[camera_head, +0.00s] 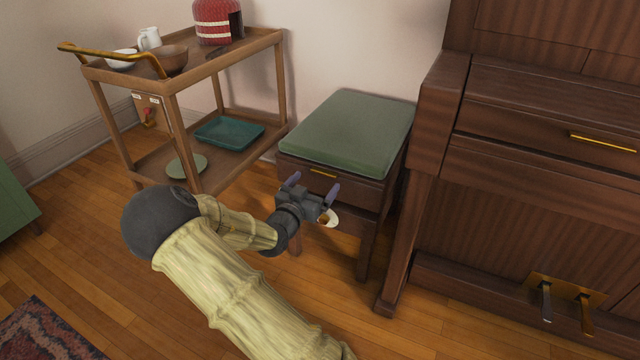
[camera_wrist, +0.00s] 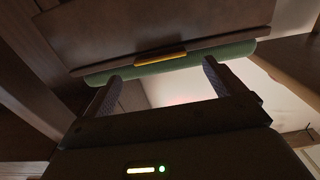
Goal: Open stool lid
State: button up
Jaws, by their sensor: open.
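The stool has a green cushioned lid (camera_head: 345,130) lying flat and shut on a dark wooden body (camera_head: 345,192), against the wall beside the piano. A small gold handle (camera_head: 323,173) is on its front just below the cushion. The handle (camera_wrist: 160,57) and the cushion's green edge (camera_wrist: 240,52) also show in the wrist view. My gripper (camera_head: 311,186) is in front of the stool, close to the handle. In the wrist view my gripper (camera_wrist: 160,75) has its two fingers spread apart with nothing between them; contact with the stool cannot be made out.
A wooden cart (camera_head: 180,88) with bowls and a red container (camera_head: 215,22) stands left of the stool. A piano (camera_head: 535,170) stands close on the right. A small white object (camera_head: 332,218) shows beside my gripper.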

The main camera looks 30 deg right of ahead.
aim_at(323, 174)
jog(key=b+x, duration=0.1)
jog(key=x, duration=0.3)
jog(key=c, duration=1.4)
